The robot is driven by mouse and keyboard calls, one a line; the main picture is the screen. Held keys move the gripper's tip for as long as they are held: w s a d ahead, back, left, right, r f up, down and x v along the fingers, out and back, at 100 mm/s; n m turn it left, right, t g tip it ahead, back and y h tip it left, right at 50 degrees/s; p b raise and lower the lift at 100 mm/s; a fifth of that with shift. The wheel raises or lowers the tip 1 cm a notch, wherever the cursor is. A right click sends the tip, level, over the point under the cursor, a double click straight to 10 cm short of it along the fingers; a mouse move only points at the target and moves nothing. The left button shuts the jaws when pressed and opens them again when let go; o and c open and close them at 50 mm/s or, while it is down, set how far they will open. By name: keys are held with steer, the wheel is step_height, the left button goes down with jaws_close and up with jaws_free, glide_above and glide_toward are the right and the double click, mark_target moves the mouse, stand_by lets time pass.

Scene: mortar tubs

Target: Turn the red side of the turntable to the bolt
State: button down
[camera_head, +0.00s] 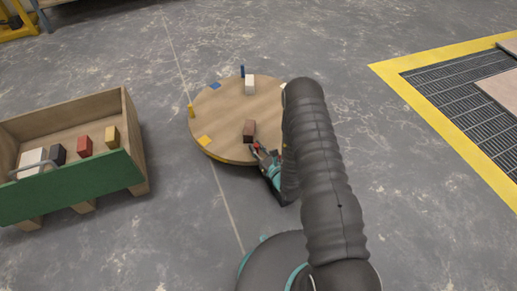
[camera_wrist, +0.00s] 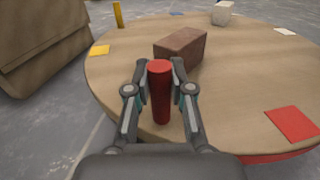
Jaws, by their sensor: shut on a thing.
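The turntable (camera_head: 225,109) is a round wooden disc low over the floor. Coloured patches lie near its rim; the red patch (camera_wrist: 292,124) is at the right in the wrist view, above a red stretch of edge (camera_wrist: 280,158). A red upright peg (camera_wrist: 160,98) stands at the near rim. My gripper (camera_head: 259,149), also in the wrist view (camera_wrist: 159,76), is shut on this peg, one finger on each side. A yellow post (camera_head: 191,111) and a blue post (camera_head: 242,72) stand at the rim. I cannot make out a bolt. My arm hides the turntable's right part.
A brown brick (camera_wrist: 180,47) lies on the turntable just beyond the peg; a white block (camera_head: 250,84) stands farther back. A wooden crate with a green front (camera_head: 75,189) holds several blocks at left. A yellow-edged floor grate (camera_head: 455,98) is at right. Floor between is clear.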

steer(key=shift+w, duration=0.1)
steer(key=c, duration=1)
jaws_free()
steer(key=v, duration=1.2)
steer(key=shift+f, duration=0.1)
